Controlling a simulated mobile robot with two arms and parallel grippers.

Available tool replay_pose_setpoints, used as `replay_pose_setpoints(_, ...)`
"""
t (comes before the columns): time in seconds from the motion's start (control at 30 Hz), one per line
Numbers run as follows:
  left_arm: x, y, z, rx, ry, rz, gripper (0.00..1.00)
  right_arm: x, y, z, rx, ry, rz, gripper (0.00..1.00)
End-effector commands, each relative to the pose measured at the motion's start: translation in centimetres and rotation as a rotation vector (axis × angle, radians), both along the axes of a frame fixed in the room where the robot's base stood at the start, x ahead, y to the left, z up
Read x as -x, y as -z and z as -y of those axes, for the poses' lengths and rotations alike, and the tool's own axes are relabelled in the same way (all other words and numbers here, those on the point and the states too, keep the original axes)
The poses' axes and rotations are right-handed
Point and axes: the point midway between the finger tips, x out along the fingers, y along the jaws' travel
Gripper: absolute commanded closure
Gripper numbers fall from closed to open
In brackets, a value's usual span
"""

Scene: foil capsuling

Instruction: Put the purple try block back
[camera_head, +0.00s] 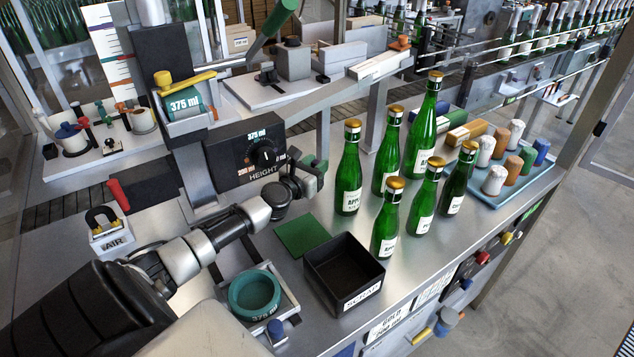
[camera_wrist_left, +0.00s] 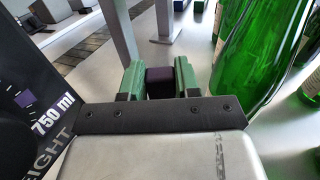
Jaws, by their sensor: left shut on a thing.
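My left gripper (camera_head: 314,174) is beside the height dial box, above the steel table, left of the green bottles. In the left wrist view its green-padded fingers (camera_wrist_left: 159,83) are shut on a dark purple block (camera_wrist_left: 160,82), which sits between the pads. In the head view the block is hidden by the gripper. My right gripper is in neither view.
Several green bottles (camera_head: 348,181) with gold caps stand right of the gripper. A black scrap bin (camera_head: 345,272), a green mat (camera_head: 302,235) and a teal ring (camera_head: 254,293) lie in front. The height dial box (camera_head: 245,152) is close on the left. Colored blocks (camera_head: 467,131) and a capsule tray (camera_head: 511,191) stand right.

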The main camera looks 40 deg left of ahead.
Motion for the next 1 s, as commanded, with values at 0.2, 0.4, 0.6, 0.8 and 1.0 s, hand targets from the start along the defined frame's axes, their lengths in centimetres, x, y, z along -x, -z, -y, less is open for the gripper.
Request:
replay_pose_setpoints(0.2, 0.0, 3.4, -0.1, 0.000, -0.002, -0.001, 1.00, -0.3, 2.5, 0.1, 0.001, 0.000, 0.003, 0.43)
replay_pose_setpoints(0.4, 0.0, 3.3, 0.0, -0.001, 0.000, -0.001, 1.00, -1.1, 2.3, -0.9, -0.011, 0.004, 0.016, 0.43)
replay_pose_setpoints(0.6, 0.0, 3.7, 0.0, 0.000, 0.000, -0.002, 1.00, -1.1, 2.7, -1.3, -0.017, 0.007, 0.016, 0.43)
replay_pose_setpoints(0.8, 0.0, 3.6, 0.0, 0.000, 0.000, -0.002, 0.43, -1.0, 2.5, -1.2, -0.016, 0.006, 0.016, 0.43)
replay_pose_setpoints(1.0, 0.0, 3.6, 0.0, 0.000, 0.000, -0.002, 0.43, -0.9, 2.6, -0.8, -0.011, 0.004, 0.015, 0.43)
